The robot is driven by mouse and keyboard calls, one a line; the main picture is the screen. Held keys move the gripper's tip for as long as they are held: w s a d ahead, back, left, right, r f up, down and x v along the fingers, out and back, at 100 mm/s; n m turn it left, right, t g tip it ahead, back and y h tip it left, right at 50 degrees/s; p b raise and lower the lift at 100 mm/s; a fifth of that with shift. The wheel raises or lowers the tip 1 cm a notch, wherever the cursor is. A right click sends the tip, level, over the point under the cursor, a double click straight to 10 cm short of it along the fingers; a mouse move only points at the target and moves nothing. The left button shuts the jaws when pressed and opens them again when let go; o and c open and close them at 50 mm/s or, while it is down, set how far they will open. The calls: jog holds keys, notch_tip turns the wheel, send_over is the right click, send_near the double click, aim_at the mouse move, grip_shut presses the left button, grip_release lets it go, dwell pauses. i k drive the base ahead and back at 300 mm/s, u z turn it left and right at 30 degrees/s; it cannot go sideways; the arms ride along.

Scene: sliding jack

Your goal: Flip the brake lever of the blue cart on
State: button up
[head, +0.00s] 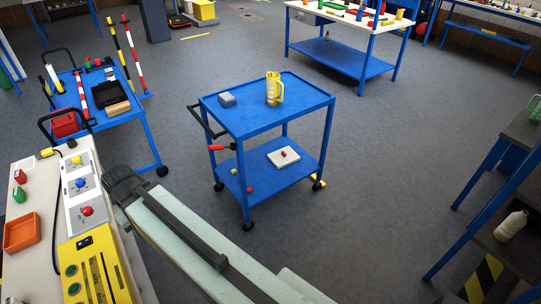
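The blue cart (262,112) stands in the middle of the head view, with a top tray, a lower shelf and black casters. A black push handle (204,123) juts from its left side. Below it, a lever with a red grip (216,147) sticks out to the left, roughly level, from the near left post. I take this for the brake lever, but cannot tell its setting. A small yellow piece (318,182) shows by the right caster. My arm crosses the bottom of the view, well apart from the cart. I cannot make out my gripper's fingers.
A yellow jug (273,89) and a grey block (227,99) stand on the cart. A control bench (36,260) is at lower left, another blue cart (131,113) behind it. Dark shelving (514,245) with a bottle stands at right. Floor right of the cart is clear.

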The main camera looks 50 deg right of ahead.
aim_at(232, 147)
jog(key=z, duration=1.1)
jog(key=i, duration=1.05)
jog(key=u, duration=0.45)
jog(key=k, duration=1.2)
jog(key=u, duration=0.65)
jog(key=i, duration=0.8)
jog(key=u, duration=0.15)
